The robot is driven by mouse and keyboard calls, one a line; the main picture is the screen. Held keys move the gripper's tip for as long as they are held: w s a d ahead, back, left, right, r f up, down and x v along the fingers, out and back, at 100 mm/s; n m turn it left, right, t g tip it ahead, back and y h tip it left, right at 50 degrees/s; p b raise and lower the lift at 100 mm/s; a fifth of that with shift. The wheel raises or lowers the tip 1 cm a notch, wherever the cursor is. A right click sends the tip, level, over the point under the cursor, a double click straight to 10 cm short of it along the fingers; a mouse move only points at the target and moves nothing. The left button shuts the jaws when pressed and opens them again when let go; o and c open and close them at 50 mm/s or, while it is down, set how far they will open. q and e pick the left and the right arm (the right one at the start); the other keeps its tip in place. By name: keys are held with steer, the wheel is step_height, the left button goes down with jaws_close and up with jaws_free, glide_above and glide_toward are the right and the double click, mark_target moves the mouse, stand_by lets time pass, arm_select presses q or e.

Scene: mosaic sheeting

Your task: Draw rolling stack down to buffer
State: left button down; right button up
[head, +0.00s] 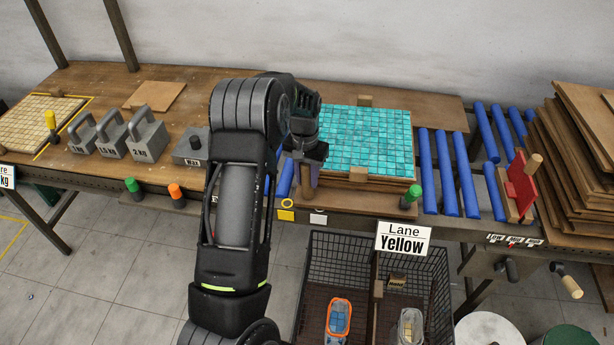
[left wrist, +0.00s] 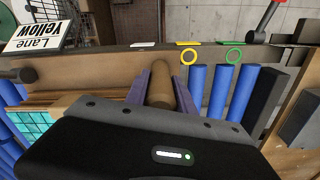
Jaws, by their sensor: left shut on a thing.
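The stack (head: 385,184) of wooden boards, topped by a teal mosaic sheet (head: 365,138), sits on the blue roller track right of my left arm. A corner of the mosaic also shows in the left wrist view (left wrist: 33,124). My left gripper (head: 309,182) is at the stack's left front side. It is shut on a round wooden handle (left wrist: 160,88), which lies between its two purple-grey fingers in the left wrist view. Where the handle joins the stack is hidden. My right gripper is not in view.
Bare blue rollers (head: 447,172) lie right of the stack, up to a red plate (head: 521,185) with a wooden knob. A green-topped peg (head: 412,196) stands at the stack's front right corner. Grey weights (head: 147,134) stand left; a wire basket (head: 335,262) is below.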

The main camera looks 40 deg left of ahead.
arm_select(q)
steer(key=shift+a, duration=0.15)
steer(key=shift+s+a, duration=0.2)
steer(key=shift+a, duration=0.05)
steer(key=s+a+b, duration=0.2)
steer(key=s+a, duration=0.1)
steer(key=a, duration=0.4)
steer(key=s+a+b, duration=0.2)
steer(key=s+a, duration=0.2)
steer(key=a, duration=0.2)
steer(key=shift+s+a+f, duration=0.25)
steer(key=shift+a, duration=0.1)
steer(key=c, duration=1.1)
jaws_free()
steer(key=shift+d, duration=0.1)
steer(key=shift+o, duration=0.2)
steer(key=shift+r+b, duration=0.1)
steer(key=shift+b, duration=0.2)
step_height(320, 180, up, 8)
steer(key=b, duration=0.1)
steer(key=shift+f, duration=0.2)
steer(key=shift+s, duration=0.1)
